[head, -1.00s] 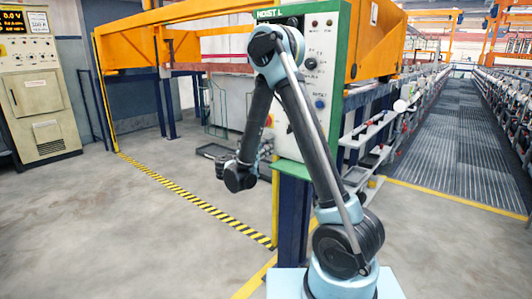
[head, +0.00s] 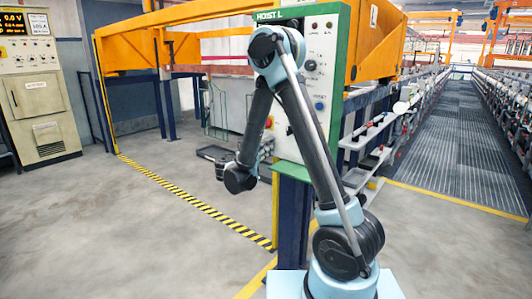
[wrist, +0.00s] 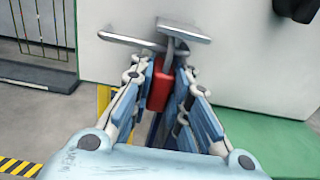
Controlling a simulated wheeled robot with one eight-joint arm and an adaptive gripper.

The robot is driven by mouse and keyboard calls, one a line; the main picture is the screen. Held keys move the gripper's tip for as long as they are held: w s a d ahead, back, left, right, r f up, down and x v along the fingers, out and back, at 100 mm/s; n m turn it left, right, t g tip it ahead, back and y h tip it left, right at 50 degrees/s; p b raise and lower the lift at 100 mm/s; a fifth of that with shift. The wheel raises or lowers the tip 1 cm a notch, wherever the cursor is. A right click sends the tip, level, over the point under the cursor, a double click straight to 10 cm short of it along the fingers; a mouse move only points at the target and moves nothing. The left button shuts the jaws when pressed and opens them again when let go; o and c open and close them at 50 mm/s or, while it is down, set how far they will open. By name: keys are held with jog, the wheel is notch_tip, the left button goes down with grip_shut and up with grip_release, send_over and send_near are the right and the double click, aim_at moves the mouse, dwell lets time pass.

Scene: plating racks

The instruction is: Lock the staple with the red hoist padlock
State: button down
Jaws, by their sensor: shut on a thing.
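The red padlock (wrist: 159,90) is held between the fingers of my gripper (wrist: 163,76) in the wrist view. My gripper is shut on its body from both sides. Grey metal bars (wrist: 186,31) lie just above the red body, in front of the pale panel. They cross and overlap, so I cannot tell clearly which is shackle and which is staple, or whether the shackle passes through. In the head view my arm hangs in front of the hoist control panel (head: 322,60). The padlock and staple cannot be made out there.
A dark knob (wrist: 298,9) sits on the panel at the upper right of the wrist view. A green band (wrist: 262,135) runs below the panel. In the head view, a dark tray (head: 214,153) stands behind my arm. Open floor (head: 110,225) lies to the left.

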jog(key=shift+f, duration=0.1)
jog(key=c, duration=1.4)
grip_release()
jog(key=shift+c, duration=0.2)
